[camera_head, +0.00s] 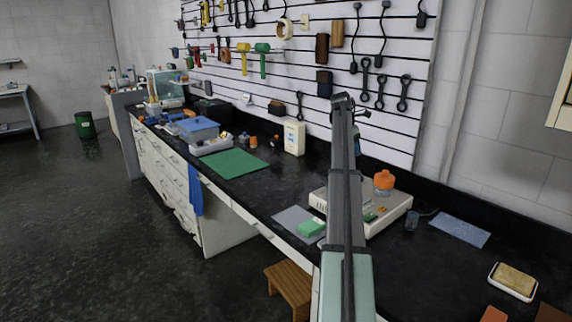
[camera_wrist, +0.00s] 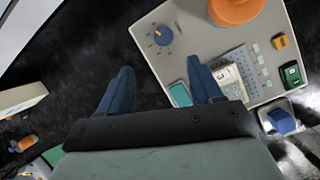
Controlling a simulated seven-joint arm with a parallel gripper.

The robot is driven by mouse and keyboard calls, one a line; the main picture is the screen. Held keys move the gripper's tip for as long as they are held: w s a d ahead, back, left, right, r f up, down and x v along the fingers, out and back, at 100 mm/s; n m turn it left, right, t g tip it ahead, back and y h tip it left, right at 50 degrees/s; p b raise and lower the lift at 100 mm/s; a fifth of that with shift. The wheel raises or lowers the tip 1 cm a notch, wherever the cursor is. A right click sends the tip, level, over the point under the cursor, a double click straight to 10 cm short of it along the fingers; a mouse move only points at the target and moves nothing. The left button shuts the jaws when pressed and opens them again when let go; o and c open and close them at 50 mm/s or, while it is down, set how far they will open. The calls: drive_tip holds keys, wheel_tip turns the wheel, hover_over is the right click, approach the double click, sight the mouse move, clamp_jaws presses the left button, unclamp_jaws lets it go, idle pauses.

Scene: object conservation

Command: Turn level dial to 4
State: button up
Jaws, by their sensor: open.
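The level dial (camera_wrist: 163,36) is a small blue knob ringed by dark marks on the beige top of a device (camera_wrist: 195,40) in the wrist view. Its marks are too small to read, so I cannot tell its setting. The device (camera_head: 395,210) also shows in the head view, partly hidden behind my arm; the dial cannot be made out there. My gripper (camera_wrist: 160,66) is open and empty, its two blue-grey fingers apart. In the wrist view the dial appears beyond the fingertips, between them and apart from them.
An orange vessel (camera_head: 384,181) stands on the device. The green mat (camera_head: 231,163) is clear. A white box (camera_head: 294,138) stands near the wall.

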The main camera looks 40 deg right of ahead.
drive_tip(key=w+d+r+m+h, duration=0.2)
drive_tip(key=d+m+h, duration=0.3)
drive_tip(key=m, duration=0.8)
drive_tip(key=w+a+f+t, duration=0.1)
drive_tip(key=w+a+f, duration=0.35)
drive_tip(key=w, duration=0.35)
drive_tip(key=w+a+f+n, duration=0.1)
drive_tip(key=w+a+f, duration=0.3)
drive_tip(key=w+a, duration=0.3)
drive_tip(key=w+a+f+n+t, duration=0.1)
drive_tip(key=w+a+f, duration=0.4)
drive_tip(key=w+a, duration=0.2)
drive_tip(key=shift+a+n, duration=0.3)
drive_tip(key=shift+a, duration=0.1)
